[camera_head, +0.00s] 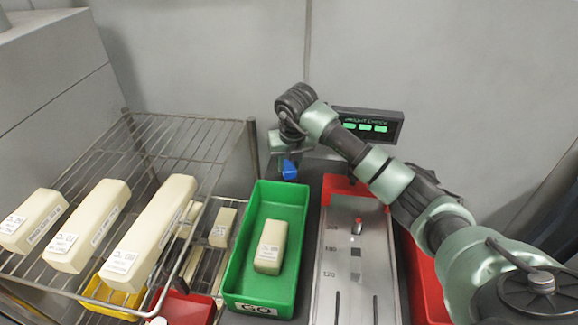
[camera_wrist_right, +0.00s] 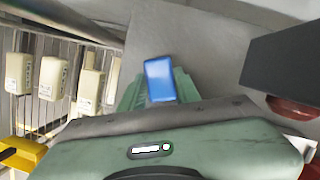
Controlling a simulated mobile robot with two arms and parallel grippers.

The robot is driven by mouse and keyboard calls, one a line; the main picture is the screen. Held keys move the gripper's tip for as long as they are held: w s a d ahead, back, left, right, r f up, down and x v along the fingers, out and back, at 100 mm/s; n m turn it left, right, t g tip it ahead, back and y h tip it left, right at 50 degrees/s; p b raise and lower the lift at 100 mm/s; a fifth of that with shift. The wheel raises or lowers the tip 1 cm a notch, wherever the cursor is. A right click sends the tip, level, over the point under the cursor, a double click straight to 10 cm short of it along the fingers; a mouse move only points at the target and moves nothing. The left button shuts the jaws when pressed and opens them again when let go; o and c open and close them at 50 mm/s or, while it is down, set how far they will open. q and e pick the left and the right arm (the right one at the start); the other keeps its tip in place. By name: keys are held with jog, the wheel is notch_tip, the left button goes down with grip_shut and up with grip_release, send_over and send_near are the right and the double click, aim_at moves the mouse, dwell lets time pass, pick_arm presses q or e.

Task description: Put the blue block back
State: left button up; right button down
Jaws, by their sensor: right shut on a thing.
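The blue block (camera_head: 290,170) is held in my right gripper (camera_head: 288,160), above the far end of the green tray. In the right wrist view the blue block (camera_wrist_right: 160,80) sits between the green fingers, which are shut on it. The green tray (camera_head: 235,270) stands on the bench and holds a cream block (camera_head: 270,246) with a label. My left gripper is not in view.
A wire rack (camera_head: 225,130) at left carries several cream blocks (camera_head: 92,226), with more on a lower level. A metal plate (camera_head: 350,225) with marks lies right of the tray, below a lit display (camera_head: 366,125). Red bins (camera_head: 183,308) and a yellow bin (camera_head: 118,296) stand around.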

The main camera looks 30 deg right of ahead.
jog(key=shift+f, duration=0.7)
jog(key=shift+w+d+f+p, duration=0.1)
jog(key=shift+f+p, duration=0.1)
jog(key=shift+p, duration=0.15)
jog(key=shift+f, duration=0.25)
jog(key=c, duration=1)
grip_release()
jog(key=b+v, duration=0.1)
jog(key=v, duration=1.1)
jog(key=shift+r, duration=0.15)
